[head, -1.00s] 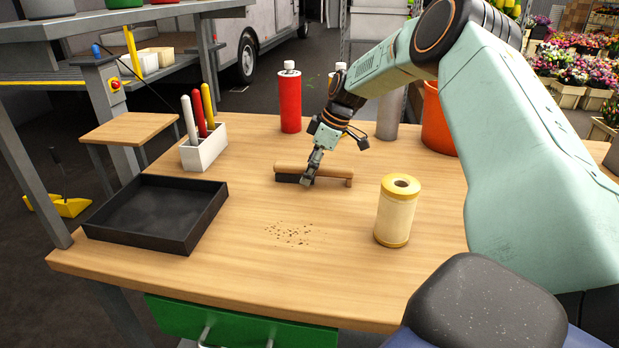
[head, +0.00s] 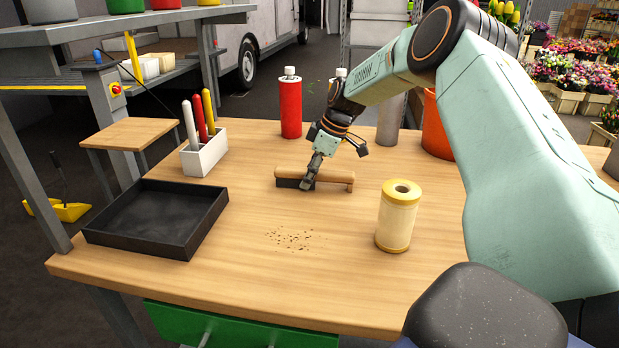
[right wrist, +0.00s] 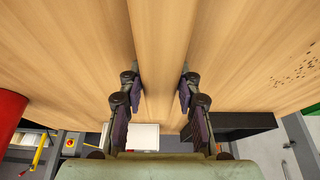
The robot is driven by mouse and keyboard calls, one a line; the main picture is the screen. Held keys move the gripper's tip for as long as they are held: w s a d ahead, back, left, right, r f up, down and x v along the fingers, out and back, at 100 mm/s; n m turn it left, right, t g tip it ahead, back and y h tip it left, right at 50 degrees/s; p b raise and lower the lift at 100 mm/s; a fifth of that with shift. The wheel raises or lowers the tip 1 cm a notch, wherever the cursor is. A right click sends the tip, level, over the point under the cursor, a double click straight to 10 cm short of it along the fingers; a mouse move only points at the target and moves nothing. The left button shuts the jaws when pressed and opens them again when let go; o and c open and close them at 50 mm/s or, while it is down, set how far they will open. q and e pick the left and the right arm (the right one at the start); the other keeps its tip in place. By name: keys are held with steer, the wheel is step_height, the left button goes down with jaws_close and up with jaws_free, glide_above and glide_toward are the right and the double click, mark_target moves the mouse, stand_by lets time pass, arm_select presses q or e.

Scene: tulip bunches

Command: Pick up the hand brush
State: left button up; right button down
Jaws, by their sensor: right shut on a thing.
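The hand brush (head: 335,176) has a light wooden back and handle and dark bristles at its left end. It lies in the middle of the wooden table, and I see no gap beneath the bristles. My right gripper (head: 309,184) comes down over the brush from above and is shut on it near the bristle end. In the right wrist view the wooden brush (right wrist: 162,45) runs between the two fingers (right wrist: 160,88), one on each side. My left gripper is not in view.
A black tray (head: 98,235) lies at the table's left, beside a white holder (head: 205,157) with pens. A roll of twine (head: 396,222) stands front right of the brush. A red bottle (head: 291,108) stands behind it. Dark crumbs (head: 290,238) lie in front.

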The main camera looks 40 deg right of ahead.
step_height(320, 180, up, 10)
steer(key=p, duration=0.3)
stand_by(0.4)
steer(key=c, duration=1.6)
jaws_free()
steer(key=shift+w+a, duration=0.1)
steer(key=c, duration=0.4)
